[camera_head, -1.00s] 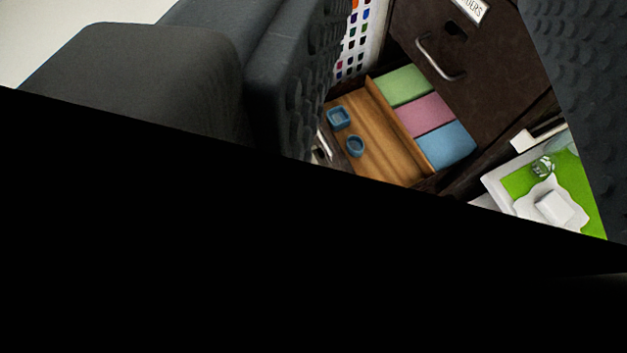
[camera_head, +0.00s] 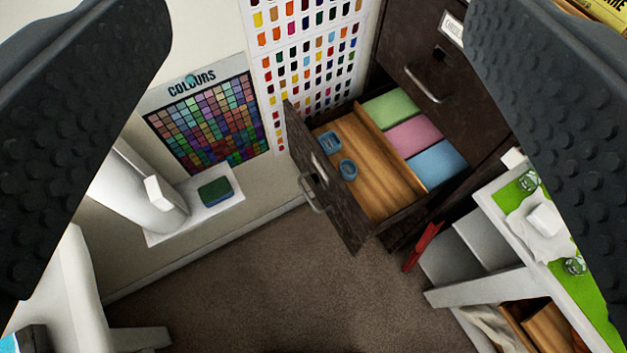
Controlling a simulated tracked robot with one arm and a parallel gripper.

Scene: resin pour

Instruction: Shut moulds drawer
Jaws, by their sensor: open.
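The moulds drawer (camera_head: 329,190) is pulled out from a dark brown cabinet (camera_head: 450,95). Its dark front panel has a metal handle (camera_head: 313,193) and a pale label, and faces the lower left. Inside its wooden bottom are two small blue moulds (camera_head: 348,169), and behind a wooden divider lie green, pink and blue blocks (camera_head: 413,137). My gripper (camera_head: 318,150) is open, with one dark bumpy finger at the left edge and the other at the right. It is empty, and the drawer shows between the fingers, farther off.
A white table with a green mat (camera_head: 590,290), glasses and a white block stands at the right. A red object (camera_head: 422,247) is by the cabinet's foot. Colour charts (camera_head: 208,120) hang on the wall. Bare carpet (camera_head: 260,290) lies before the drawer.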

